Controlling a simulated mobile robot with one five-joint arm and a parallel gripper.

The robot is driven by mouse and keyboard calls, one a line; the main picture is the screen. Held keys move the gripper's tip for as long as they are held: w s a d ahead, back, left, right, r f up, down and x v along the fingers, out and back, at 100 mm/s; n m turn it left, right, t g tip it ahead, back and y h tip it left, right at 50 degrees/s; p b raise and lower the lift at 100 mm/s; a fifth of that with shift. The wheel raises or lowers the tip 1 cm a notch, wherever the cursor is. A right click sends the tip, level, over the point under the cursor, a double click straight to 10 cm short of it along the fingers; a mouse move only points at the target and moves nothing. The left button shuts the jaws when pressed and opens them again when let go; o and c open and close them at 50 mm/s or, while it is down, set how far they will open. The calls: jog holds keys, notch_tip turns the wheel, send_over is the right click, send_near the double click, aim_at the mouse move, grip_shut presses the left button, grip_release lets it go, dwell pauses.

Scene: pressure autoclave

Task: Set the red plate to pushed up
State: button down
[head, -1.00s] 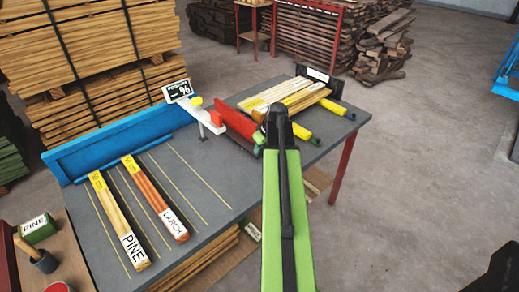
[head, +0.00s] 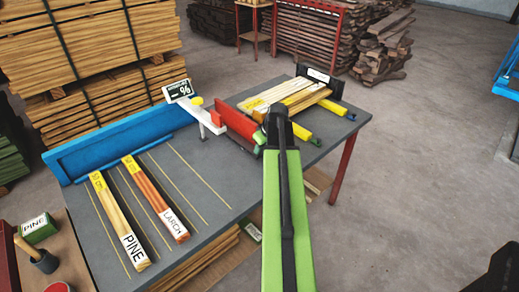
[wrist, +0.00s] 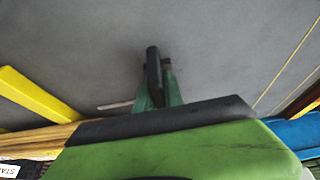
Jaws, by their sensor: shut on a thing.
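The red plate (head: 235,121) stands on edge on the grey table, left of the stacked boards and right of a white arm-like device. In the head view my gripper (head: 259,147) is at the plate's near end, mostly hidden by my green arm. In the wrist view the green fingers of my gripper (wrist: 158,92) are shut on a narrow dark piece (wrist: 153,68). How this piece joins the red plate cannot be seen, and the plate itself does not show clearly there.
A white device with a sign (head: 179,91) and yellow knob (head: 196,101) stands just left of the plate. Boards (head: 287,95) and yellow bars (head: 305,132) lie to the right.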

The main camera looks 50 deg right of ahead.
jog(key=shift+d, duration=0.1)
jog(key=d, duration=1)
jog(key=shift+s+d, duration=0.1)
jog(key=shift+s, duration=0.25)
jog(key=c, duration=1.4)
grip_release()
jog(key=shift+c, duration=0.2)
jog(key=p+v, duration=1.6)
jog(key=v, duration=0.1)
jog(key=shift+r, duration=0.25)
